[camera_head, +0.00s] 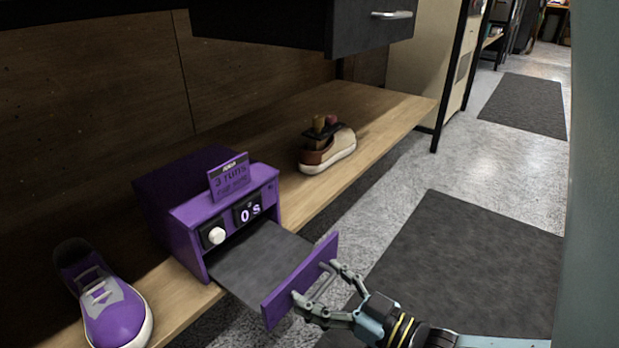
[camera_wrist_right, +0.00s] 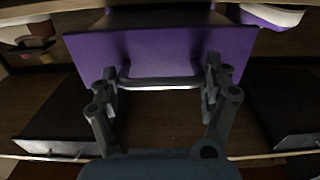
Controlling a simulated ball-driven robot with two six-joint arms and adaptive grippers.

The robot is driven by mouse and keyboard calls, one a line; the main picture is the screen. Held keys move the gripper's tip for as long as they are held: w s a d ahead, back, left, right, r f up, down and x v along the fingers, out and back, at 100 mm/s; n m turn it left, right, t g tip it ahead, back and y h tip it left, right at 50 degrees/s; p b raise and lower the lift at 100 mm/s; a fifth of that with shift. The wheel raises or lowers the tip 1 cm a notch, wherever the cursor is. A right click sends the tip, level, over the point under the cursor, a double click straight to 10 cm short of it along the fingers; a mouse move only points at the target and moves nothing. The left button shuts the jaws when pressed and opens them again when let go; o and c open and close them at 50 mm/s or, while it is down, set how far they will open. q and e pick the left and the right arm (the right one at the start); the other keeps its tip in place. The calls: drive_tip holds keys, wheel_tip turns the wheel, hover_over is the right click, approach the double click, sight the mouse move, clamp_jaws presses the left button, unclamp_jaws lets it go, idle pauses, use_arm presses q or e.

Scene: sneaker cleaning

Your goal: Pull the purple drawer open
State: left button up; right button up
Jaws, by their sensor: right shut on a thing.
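The purple drawer (camera_head: 300,281) is pulled out from a purple box (camera_head: 187,215) on the wooden shelf. Its grey inner floor (camera_head: 258,262) shows and looks empty. My right gripper (camera_head: 318,290) is at the drawer's front and shut on its handle. In the right wrist view the handle (camera_wrist_right: 160,83) is a pale bar across the purple front (camera_wrist_right: 165,52), with the right gripper's fingers (camera_wrist_right: 160,85) at its two ends. My left gripper is in neither view.
A purple sneaker (camera_head: 110,308) stands left of the box. A brown and white shoe (camera_head: 328,148) holding small items stands further back on the shelf (camera_head: 385,108). A dark cabinet drawer (camera_head: 370,30) hangs above. Dark mats (camera_head: 460,260) lie on the floor to the right.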

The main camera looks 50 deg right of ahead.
drive_tip(key=shift+d, duration=0.1)
drive_tip(key=o, duration=1.5)
drive_tip(key=shift+s, duration=0.1)
drive_tip(key=s, duration=1.2)
drive_tip(key=shift+d, duration=0.45)
